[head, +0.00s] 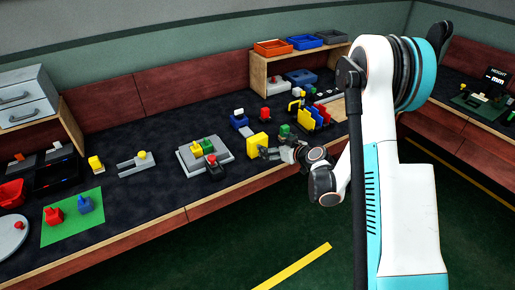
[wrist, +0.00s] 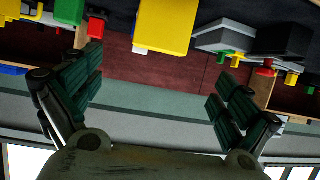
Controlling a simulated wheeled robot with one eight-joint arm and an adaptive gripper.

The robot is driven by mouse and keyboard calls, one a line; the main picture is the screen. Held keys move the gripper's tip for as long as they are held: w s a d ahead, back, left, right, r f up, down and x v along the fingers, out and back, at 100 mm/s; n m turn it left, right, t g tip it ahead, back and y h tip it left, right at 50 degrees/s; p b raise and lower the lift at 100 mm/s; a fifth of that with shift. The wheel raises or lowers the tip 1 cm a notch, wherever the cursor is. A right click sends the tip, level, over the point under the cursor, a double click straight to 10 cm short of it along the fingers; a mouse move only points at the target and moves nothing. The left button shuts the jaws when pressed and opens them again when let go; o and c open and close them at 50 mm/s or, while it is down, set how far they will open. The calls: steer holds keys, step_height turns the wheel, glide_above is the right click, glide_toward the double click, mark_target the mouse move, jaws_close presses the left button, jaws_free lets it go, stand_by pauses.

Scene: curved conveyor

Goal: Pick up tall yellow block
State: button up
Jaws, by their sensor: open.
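A yellow block (head: 257,141), the larger of the yellow pieces in the head view, is near the table's front edge, just left of my gripper (head: 271,153). In the wrist view this yellow block (wrist: 163,25) is large at the top, cut off by the frame edge. My open gripper (wrist: 155,65) has its dark green fingers spread on either side of the view. The block lies ahead, laterally between them, with visible space on both sides.
A grey stepped platform (head: 184,160) with yellow and green blocks is left of my gripper. A red-topped dark piece (head: 214,170) stands at its front. A rack of coloured plates (head: 315,115) stands to the right. A wooden shelf (head: 259,75) is behind.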

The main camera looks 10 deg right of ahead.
mark_target(260, 140)
steer(key=b+x, duration=0.1)
steer(key=x, duration=0.5)
steer(key=shift+w+a+f, duration=0.15)
steer(key=shift+w+f, duration=0.05)
steer(key=shift+w, duration=0.1)
steer(key=b+x, duration=0.3)
steer(key=x, duration=0.2)
steer(key=shift+f, duration=0.2)
steer(key=shift+r, duration=0.1)
steer(key=c, duration=1.2)
